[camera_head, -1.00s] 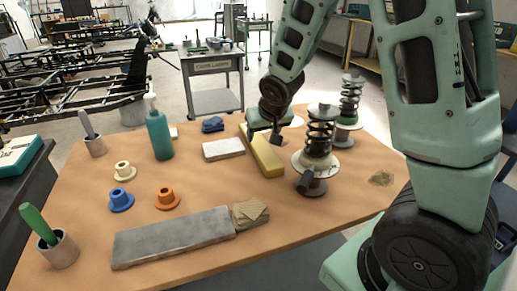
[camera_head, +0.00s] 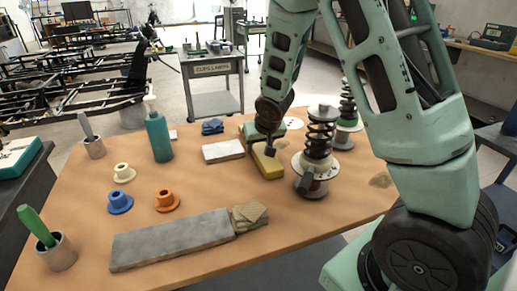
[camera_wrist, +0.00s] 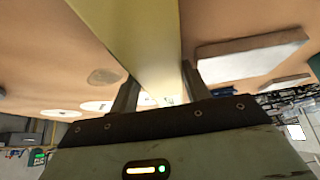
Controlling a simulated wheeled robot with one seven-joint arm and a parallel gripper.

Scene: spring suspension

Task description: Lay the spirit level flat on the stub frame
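The spirit level, a yellow bar (camera_head: 267,162), is on the far middle of the table, left of the coil-spring strut. My gripper (camera_head: 268,148) is down at it and hides its far part. In the wrist view the yellow bar (camera_wrist: 140,35) runs between the two fingers of my gripper (camera_wrist: 158,85), one on each side, with little or no gap. I cannot tell whether they press on it or whether it is clear of the table. A long grey slab (camera_head: 170,240) lies flat at the table's front; it may be the stub frame.
A spring strut (camera_head: 318,145) stands close right of the bar, with another behind. A pale block (camera_head: 223,150) lies left of the bar. A green bottle (camera_head: 159,135), several flanged bushings and a cup with a green-handled tool (camera_head: 56,250) stand on the left.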

